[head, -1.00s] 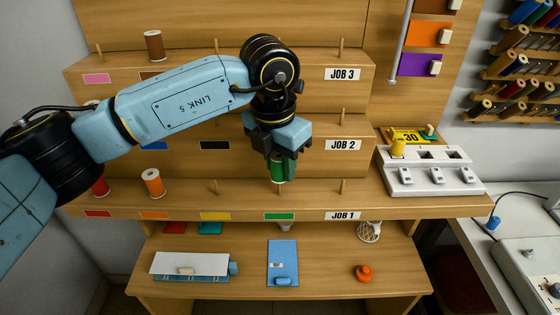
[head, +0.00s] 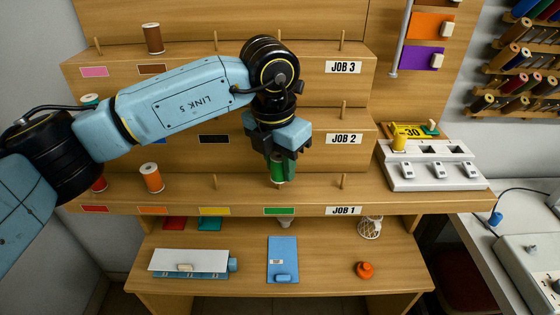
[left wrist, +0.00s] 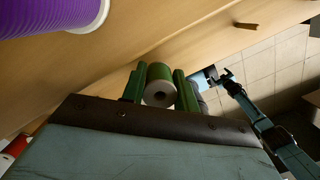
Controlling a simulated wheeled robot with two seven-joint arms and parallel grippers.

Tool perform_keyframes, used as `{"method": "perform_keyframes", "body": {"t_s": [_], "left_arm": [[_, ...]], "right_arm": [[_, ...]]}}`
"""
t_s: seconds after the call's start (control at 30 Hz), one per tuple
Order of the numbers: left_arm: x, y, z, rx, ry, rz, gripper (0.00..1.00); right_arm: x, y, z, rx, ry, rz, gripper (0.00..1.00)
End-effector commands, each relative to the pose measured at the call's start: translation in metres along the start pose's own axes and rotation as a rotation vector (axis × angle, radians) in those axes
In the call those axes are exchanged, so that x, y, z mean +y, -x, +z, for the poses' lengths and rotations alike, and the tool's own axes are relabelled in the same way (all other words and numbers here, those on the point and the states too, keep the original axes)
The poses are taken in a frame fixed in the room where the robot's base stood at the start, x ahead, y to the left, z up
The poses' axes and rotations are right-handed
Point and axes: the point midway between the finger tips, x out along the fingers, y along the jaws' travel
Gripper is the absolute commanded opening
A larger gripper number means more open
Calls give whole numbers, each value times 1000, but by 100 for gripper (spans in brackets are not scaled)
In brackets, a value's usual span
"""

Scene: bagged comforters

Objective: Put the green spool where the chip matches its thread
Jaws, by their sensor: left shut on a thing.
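My left gripper (head: 278,160) is shut on the green spool (head: 278,174) and holds it upright over the bottom JOB 1 step, in line with the green chip (head: 279,211). Any peg there is hidden, so I cannot tell whether the spool touches it. The left wrist view shows the green spool (left wrist: 160,84) between the two green fingers, its pale end with a dark hole facing the camera. In that view my right gripper (left wrist: 225,76) is small and far off; its jaws are unclear.
On the JOB 1 step stand an orange spool (head: 151,178) and a partly hidden red spool (head: 99,183). Empty pegs flank the green spool: one above the yellow chip (head: 215,211), another near the JOB 1 label (head: 343,210). A purple spool (left wrist: 50,12) is close in the wrist view.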

Motion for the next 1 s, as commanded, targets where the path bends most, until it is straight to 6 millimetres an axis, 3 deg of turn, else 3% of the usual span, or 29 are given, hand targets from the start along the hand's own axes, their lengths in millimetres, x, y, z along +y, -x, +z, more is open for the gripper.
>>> {"method": "perform_keyframes", "body": {"t_s": [0.73,0.77,0.93,1.0], "left_arm": [[0,-12,-2,0,0,0,8],[0,-12,-2,0,0,0,31],[0,-11,-2,0,0,0,53],[0,-11,-2,0,0,0,55]], "right_arm": [[0,-9,1,-1,0,0,84],[0,-9,2,-1,0,0,84],[0,-9,2,-1,0,0,84],[0,-9,2,-1,0,0,84]]}}
